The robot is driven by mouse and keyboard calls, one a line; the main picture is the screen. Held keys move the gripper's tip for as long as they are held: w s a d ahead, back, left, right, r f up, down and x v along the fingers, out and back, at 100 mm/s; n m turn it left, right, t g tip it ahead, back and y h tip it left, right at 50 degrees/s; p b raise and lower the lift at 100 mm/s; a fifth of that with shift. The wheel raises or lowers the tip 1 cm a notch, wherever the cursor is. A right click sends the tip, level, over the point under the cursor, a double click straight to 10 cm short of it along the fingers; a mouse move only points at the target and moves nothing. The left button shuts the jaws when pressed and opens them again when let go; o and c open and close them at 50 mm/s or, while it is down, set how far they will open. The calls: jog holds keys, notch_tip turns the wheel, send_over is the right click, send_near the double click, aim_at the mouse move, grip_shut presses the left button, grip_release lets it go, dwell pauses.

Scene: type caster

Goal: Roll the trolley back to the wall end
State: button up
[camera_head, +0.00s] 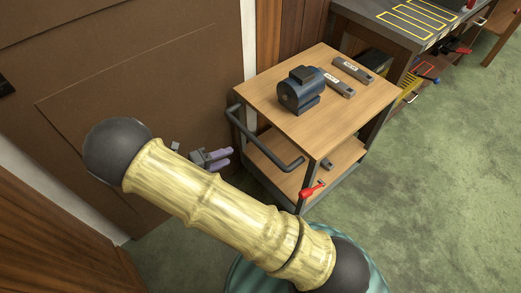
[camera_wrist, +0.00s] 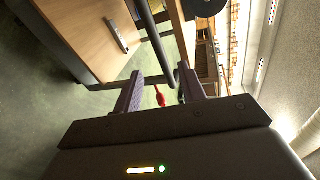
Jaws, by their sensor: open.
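The trolley (camera_head: 290,101) has a wooden top, a lower wooden shelf and a dark metal frame. It stands upright on the green floor, right of the brown wall panel. Its dark push handle (camera_head: 262,145) runs along its left side. My gripper (camera_head: 229,157) is open and empty, just left of the handle, and looks apart from it. In the wrist view, the handle (camera_wrist: 157,45) passes ahead of the space between the open fingers (camera_wrist: 161,82). A red lever (camera_head: 311,190) sticks out low at the trolley's near corner. The casters are hidden or too small to tell.
A blue motor-like block (camera_head: 301,90) and two grey labelled bars (camera_head: 353,70) lie on the trolley's top. A workbench (camera_head: 390,18) stands close behind it on the right. Green floor (camera_head: 440,180) is clear at the right. A brown panelled wall (camera_head: 120,90) is at the left.

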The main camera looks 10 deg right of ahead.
aim_at(254, 143)
jog(key=shift+w+a+f+n+t, duration=0.3)
jog(key=shift+a+f+n+t, duration=0.3)
jog(key=shift+a+f+n, duration=0.25)
jog(key=shift+s, duration=0.15)
jog(key=b+x, duration=0.5)
jog(key=x, duration=1.2)
jog(key=shift+d, duration=0.2)
jog(key=shift+r, duration=0.1)
jog(key=shift+c, duration=0.4)
grip_shut()
